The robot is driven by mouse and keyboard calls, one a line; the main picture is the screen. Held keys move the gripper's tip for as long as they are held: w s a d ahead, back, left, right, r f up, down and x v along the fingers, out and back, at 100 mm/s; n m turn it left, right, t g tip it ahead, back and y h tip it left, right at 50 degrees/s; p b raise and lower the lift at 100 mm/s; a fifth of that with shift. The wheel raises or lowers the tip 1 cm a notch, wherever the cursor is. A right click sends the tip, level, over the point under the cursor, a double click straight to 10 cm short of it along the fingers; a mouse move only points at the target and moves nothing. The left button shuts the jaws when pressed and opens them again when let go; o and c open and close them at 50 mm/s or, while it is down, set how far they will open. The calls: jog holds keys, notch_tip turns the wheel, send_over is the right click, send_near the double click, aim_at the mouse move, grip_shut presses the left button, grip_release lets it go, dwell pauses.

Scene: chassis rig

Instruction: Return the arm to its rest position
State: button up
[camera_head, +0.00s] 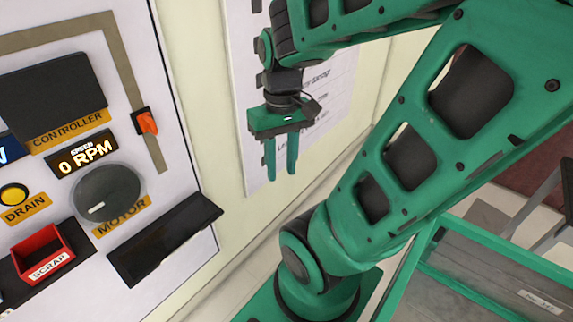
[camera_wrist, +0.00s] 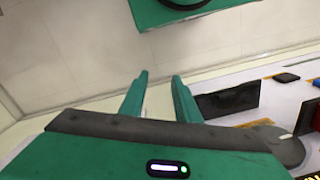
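My gripper (camera_head: 281,157) is green with two straight fingers and points down in the head view, in front of the pale wall. A gap shows between the fingers, and nothing is between them. In the wrist view my gripper (camera_wrist: 160,84) also shows its fingers apart and empty, with floor beyond. My green arm fills the right of the head view, bent, with the gripper hanging to the left of its base. The gripper is apart from the panel at left and touches nothing that I can see.
A white panel at left bears a controller (camera_head: 50,88), a 0 RPM display (camera_head: 86,156), a grey motor disc (camera_head: 107,193), a yellow drain button (camera_head: 13,195), a red scrap bin (camera_head: 40,254), an orange switch (camera_head: 147,122) and a black ledge (camera_head: 165,240). A paper sheet (camera_head: 335,100) hangs behind my gripper.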

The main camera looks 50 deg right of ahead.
jog(key=shift+s+d+r+m, duration=0.2)
jog(key=shift+s+m, duration=0.25)
jog(key=shift+s, duration=0.15)
jog(key=shift+s+d+r+m, duration=0.1)
jog(key=shift+s+r+m, duration=0.05)
jog(key=shift+s+m, duration=0.35)
jog(key=shift+w, duration=0.1)
jog(key=shift+w+f+h, duration=0.25)
jog(key=shift+w+h, duration=0.05)
jog(key=shift+w, duration=0.2)
